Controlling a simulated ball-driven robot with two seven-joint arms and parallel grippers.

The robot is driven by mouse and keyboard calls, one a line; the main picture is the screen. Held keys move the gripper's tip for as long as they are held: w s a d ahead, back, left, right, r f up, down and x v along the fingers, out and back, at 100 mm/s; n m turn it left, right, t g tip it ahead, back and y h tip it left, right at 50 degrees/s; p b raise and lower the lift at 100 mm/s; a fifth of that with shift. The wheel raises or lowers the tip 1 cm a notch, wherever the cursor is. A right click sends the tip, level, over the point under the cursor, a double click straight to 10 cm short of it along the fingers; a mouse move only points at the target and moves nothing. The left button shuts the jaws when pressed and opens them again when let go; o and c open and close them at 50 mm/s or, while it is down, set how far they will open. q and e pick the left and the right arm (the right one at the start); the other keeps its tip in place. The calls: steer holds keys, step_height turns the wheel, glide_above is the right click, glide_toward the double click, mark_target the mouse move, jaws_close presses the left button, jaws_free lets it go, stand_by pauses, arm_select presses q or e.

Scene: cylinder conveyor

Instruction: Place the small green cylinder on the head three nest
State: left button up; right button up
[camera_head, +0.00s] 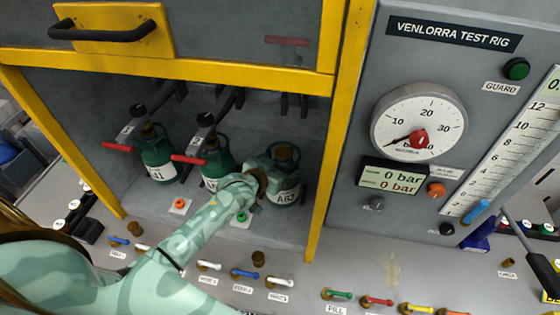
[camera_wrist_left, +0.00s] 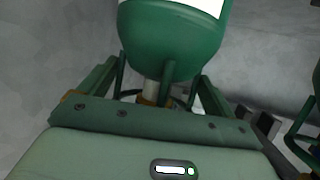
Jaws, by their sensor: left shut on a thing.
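A green cylinder (camera_head: 291,194) with a white label stands upright inside the grey cabinet, at the right, below the third head (camera_head: 291,104). There is a gap between its brown top and that head. My left gripper (camera_head: 262,178) reaches in from the front left and is shut on this cylinder. In the left wrist view the cylinder's rounded green body (camera_wrist_left: 175,45) and narrow neck lie between the gripper's two fingers (camera_wrist_left: 152,95). The head three nest under the cylinder is hidden, so I cannot tell whether the cylinder touches it. My right gripper is not in view.
Two other green cylinders (camera_head: 156,158) (camera_head: 216,158) stand left of mine, under heads with red levers (camera_head: 189,159). A yellow frame post (camera_head: 325,190) borders the opening on the right. A green button (camera_head: 242,217) and several coloured valve levers (camera_head: 340,295) lie in front.

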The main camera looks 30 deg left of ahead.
arm_select(q)
steer(key=shift+w+r, duration=0.1)
steer(key=shift+r, duration=0.2)
steer(key=o, duration=1.8)
steer(key=shift+s+f, duration=0.2)
steer(key=shift+f, duration=0.1)
steer(key=shift+s+r, duration=0.1)
steer(key=shift+r, duration=0.1)
steer(key=p+v, duration=0.2)
steer(key=v, duration=0.9)
steer(key=shift+s, duration=0.4)
